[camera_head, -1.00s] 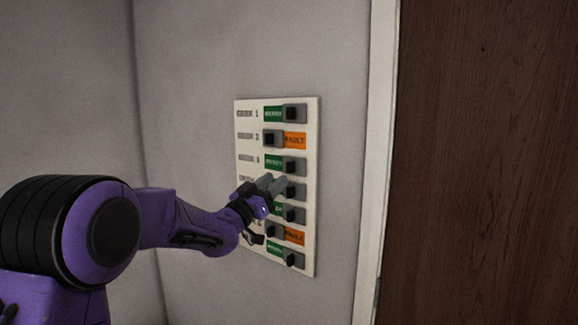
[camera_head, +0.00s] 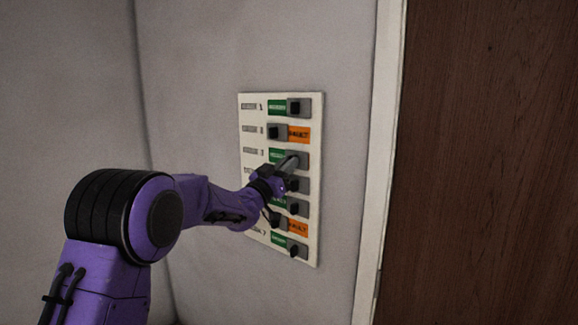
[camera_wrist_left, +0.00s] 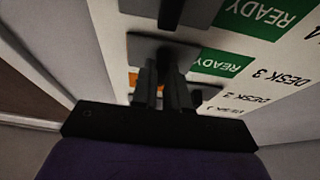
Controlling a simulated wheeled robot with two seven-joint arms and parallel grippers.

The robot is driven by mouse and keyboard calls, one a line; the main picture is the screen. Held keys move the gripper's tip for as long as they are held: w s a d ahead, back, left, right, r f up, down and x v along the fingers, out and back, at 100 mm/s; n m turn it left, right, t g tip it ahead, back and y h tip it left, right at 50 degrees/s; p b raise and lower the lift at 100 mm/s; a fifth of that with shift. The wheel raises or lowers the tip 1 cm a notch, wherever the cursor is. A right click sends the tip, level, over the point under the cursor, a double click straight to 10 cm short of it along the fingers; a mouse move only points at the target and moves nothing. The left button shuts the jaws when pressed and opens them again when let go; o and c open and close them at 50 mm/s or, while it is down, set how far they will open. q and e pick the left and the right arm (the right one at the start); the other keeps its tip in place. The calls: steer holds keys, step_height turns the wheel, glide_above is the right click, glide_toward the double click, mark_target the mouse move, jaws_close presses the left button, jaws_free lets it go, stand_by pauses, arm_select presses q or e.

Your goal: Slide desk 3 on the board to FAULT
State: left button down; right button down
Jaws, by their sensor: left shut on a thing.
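The white board (camera_head: 257,190) hangs on the wall in the head view, with rows of sliders. Desk 3 is the third row from the top. Its green READY label (camera_head: 277,156) shows left of its grey slider plate (camera_head: 303,160). My left gripper (camera_head: 292,163) is at this row, shut on the desk 3 knob, which its fingers largely hide. In the left wrist view, the fingers (camera_wrist_left: 165,88) close around the dark knob, beside the READY label (camera_wrist_left: 222,63) and the DESK 3 lettering (camera_wrist_left: 262,76). My right gripper is not in view.
The desk 2 slider (camera_head: 275,132) above sits left, with orange FAULT (camera_head: 299,134) showing. The top slider (camera_head: 297,107) sits right with green showing. Other knobs (camera_head: 293,208) lie close below my gripper. A white door frame (camera_head: 380,170) and brown door (camera_head: 490,160) stand to the right.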

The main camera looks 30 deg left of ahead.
arm_select(q)
steer(key=a, duration=0.7)
steer(key=shift+w+a+p, duration=0.2)
steer(key=shift+a+p, duration=0.1)
steer(key=shift+d+r, duration=0.15)
steer(key=c, duration=1.3)
jaws_free()
steer(key=shift+o, duration=0.9)
steer(key=shift+w+a, duration=0.1)
steer(key=shift+a, duration=0.15)
steer(key=shift+f, duration=0.2)
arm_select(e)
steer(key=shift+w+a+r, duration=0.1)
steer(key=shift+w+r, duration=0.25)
arm_select(q)
steer(key=shift+d, duration=0.1)
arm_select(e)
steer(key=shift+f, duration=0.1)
arm_select(q)
steer(key=b+v, duration=0.5)
steer(key=v, duration=0.5)
steer(key=shift+s, duration=0.3)
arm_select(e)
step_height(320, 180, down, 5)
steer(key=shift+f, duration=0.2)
